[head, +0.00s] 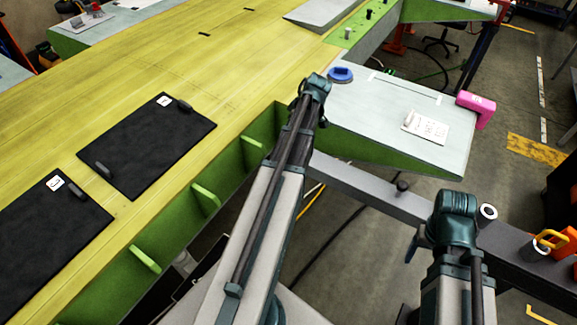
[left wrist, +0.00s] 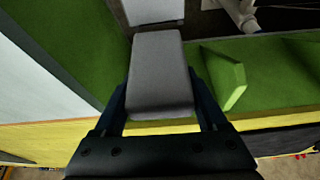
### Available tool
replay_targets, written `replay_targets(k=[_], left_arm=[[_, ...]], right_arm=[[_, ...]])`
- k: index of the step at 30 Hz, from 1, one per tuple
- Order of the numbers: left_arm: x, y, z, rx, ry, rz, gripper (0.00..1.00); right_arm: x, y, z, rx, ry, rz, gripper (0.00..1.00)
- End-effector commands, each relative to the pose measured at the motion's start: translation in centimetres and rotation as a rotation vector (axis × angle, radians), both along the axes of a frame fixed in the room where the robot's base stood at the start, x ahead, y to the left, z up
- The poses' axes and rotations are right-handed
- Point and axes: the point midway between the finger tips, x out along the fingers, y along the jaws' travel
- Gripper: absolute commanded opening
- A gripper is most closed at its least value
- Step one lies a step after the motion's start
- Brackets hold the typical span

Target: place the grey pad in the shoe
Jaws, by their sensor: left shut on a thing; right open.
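The grey pad (left wrist: 160,75) is a block with rounded edges in the left wrist view. My left gripper (left wrist: 162,92) is shut on it, with one dark blue finger along each side. Just beyond the pad's far end is a pale grey piece with a white edge (left wrist: 153,10); I cannot tell whether this is the shoe, or whether the pad touches it. In the head view my left arm reaches to the gap beside the green ribs, and its gripper and the pad are hidden. My right gripper (head: 412,246) is at the lower right, mostly hidden by its own wrist, open and away from the pad.
Green ribs (head: 205,199) stand along the edge of the yellow wing skin (head: 150,60). Black mats (head: 150,145) lie on the skin. A grey beam (head: 370,192) crosses below.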

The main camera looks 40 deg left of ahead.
Motion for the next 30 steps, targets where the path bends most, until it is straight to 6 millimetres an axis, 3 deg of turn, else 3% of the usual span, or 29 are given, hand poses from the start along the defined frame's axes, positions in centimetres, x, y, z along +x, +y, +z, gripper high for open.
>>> replay_targets(k=[10,22,30], left_arm=[[-0.2,0.9,-0.8,0.0,0.0,0.052,0.07],[-0.2,0.8,-6.3,0.0,-0.001,0.05,0.07],[-0.2,0.8,-6.7,0.0,0.0,0.049,0.07]], right_arm=[[0.0,0.0,-0.8,0.0,0.0,0.0,0.73],[0.0,0.0,-6.3,0.0,0.0,-0.002,0.73],[0.0,0.0,-6.7,0.0,0.0,-0.002,0.73]])
